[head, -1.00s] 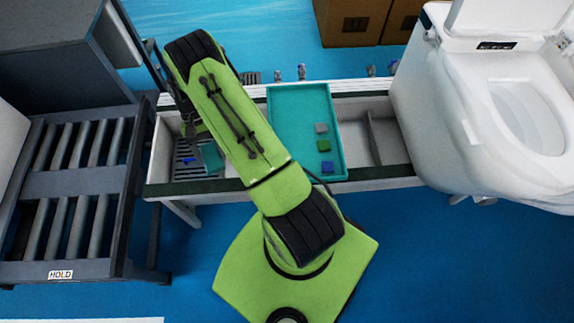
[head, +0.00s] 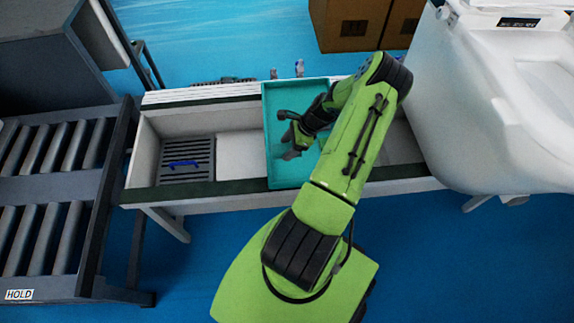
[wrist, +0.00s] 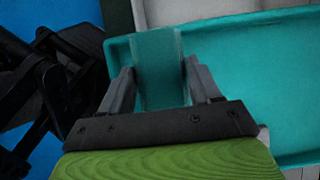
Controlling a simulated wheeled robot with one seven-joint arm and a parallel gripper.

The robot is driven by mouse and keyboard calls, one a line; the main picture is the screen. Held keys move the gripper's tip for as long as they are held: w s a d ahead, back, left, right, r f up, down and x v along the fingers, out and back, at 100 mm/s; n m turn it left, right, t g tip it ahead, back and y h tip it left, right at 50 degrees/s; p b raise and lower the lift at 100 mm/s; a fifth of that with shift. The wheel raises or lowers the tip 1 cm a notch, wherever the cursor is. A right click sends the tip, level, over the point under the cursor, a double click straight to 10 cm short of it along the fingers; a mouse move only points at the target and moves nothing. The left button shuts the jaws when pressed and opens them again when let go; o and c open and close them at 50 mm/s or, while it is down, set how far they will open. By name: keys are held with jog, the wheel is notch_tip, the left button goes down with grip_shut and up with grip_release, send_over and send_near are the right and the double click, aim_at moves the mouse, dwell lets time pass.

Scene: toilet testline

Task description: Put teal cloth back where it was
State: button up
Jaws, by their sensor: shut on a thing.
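My gripper (wrist: 158,75) is shut on the teal cloth (wrist: 158,55), which stands as a flat piece between the two fingers in the wrist view. In the head view my gripper (head: 290,150) is over the left part of the teal tray (head: 276,105). The cloth is hard to tell from the tray there, as both are teal. The tray also fills the right side of the wrist view (wrist: 250,65). I cannot tell whether the cloth touches the tray. My arm covers the tray's right side.
Left of the tray, a pale trough (head: 238,145) holds a dark grate (head: 200,150) with a blue item (head: 184,163) on it. A roller rack (head: 60,190) stands at the left. A white toilet (head: 480,110) stands close on the right. Cardboard boxes (head: 350,25) are behind.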

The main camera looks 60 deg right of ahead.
notch_tip(320, 180, down, 8)
jog(key=shift+r+b, duration=0.15)
jog(key=shift+b, duration=0.9)
jog(key=shift+r, duration=0.1)
jog(key=o, duration=1.2)
